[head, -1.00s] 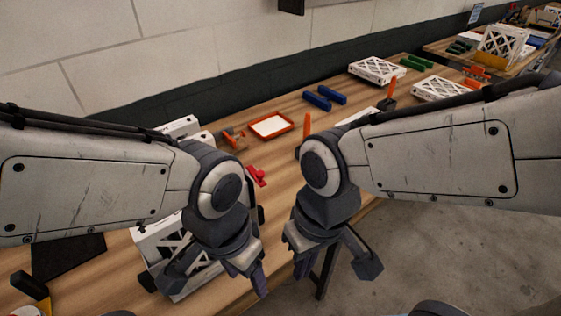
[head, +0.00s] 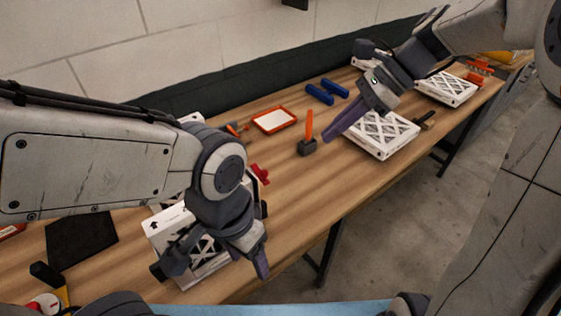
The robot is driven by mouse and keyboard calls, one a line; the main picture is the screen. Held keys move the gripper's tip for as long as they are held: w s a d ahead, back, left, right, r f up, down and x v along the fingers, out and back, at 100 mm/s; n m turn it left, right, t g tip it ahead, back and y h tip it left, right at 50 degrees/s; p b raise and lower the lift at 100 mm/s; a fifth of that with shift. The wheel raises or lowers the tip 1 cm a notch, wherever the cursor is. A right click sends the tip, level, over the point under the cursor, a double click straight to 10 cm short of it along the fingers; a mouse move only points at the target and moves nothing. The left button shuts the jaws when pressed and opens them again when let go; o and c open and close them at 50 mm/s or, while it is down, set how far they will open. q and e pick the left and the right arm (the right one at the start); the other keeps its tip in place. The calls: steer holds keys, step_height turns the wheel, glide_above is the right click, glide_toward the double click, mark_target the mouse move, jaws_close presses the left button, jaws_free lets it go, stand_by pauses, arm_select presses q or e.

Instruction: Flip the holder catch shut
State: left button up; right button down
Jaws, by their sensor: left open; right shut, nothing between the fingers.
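A red catch-like piece (head: 260,174) shows just behind my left wrist; the holder under it is mostly hidden, so its position cannot be told. An orange upright lever (head: 309,126) stands on a small dark grey block (head: 307,147) mid-table. My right gripper (head: 342,122) is shut and empty, above the table, just right of the lever and apart from it in the picture. My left gripper (head: 218,268) is open, in front of and over a white lattice-sided boxed filter (head: 163,228) near the front edge. Whether it touches the box is unclear.
A white lattice filter (head: 382,143) lies below and right of my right gripper. Behind are an orange-rimmed tray (head: 275,120) and two blue bars (head: 320,95). A black mat (head: 80,240) lies at left. Bare tabletop (head: 300,200) stretches between my grippers.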

steer(key=p, duration=0.2)
glide_toward(266, 177)
step_height(266, 177, down, 4)
steer(key=a, duration=0.1)
steer(key=a+p, duration=0.1)
steer(key=a+f, duration=0.1)
steer(key=shift+w+a, duration=0.15)
steer(key=shift+w, duration=0.25)
